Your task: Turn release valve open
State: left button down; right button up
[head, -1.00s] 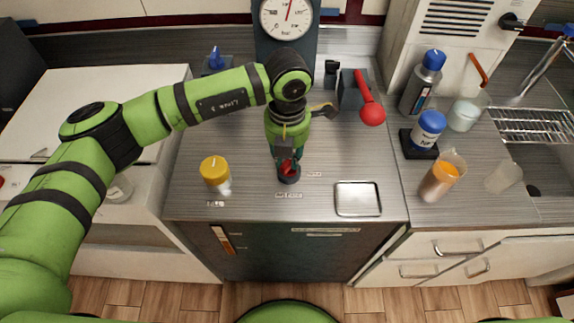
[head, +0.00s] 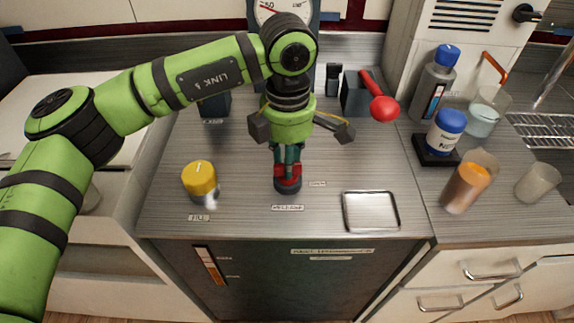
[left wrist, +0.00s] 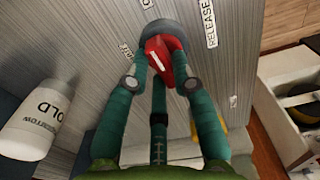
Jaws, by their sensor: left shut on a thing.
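The release valve is a red handle (head: 288,172) on a dark round base on the steel worktop, with a label just in front of it. In the left wrist view the red handle (left wrist: 160,60) sits across the round grey base (left wrist: 164,32), next to a RELEASE label (left wrist: 210,22). My left gripper (head: 287,165) reaches down onto the valve from above. Its fingertips (left wrist: 160,83) are closed on the two sides of the red handle. The fingers partly hide the handle in the head view. My right gripper is not in view.
A yellow-topped valve (head: 200,178) stands to the left and an empty metal tray (head: 371,211) to the right. A red ball lever (head: 383,107) is behind, near my wrist. A pressure gauge (head: 263,8) is at the back. Bottles and beakers (head: 467,187) crowd the right side.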

pick_arm(q)
jog(key=shift+m+b, duration=0.35)
jog(key=shift+m, duration=0.15)
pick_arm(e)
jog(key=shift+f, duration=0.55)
pick_arm(q)
jog(key=shift+r, duration=0.1)
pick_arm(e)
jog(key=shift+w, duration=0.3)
pick_arm(q)
jog(key=c, duration=1)
grip_release()
jog(key=shift+c, duration=0.2)
jog(key=shift+r, duration=0.15)
notch_tip(320, 180, up, 12)
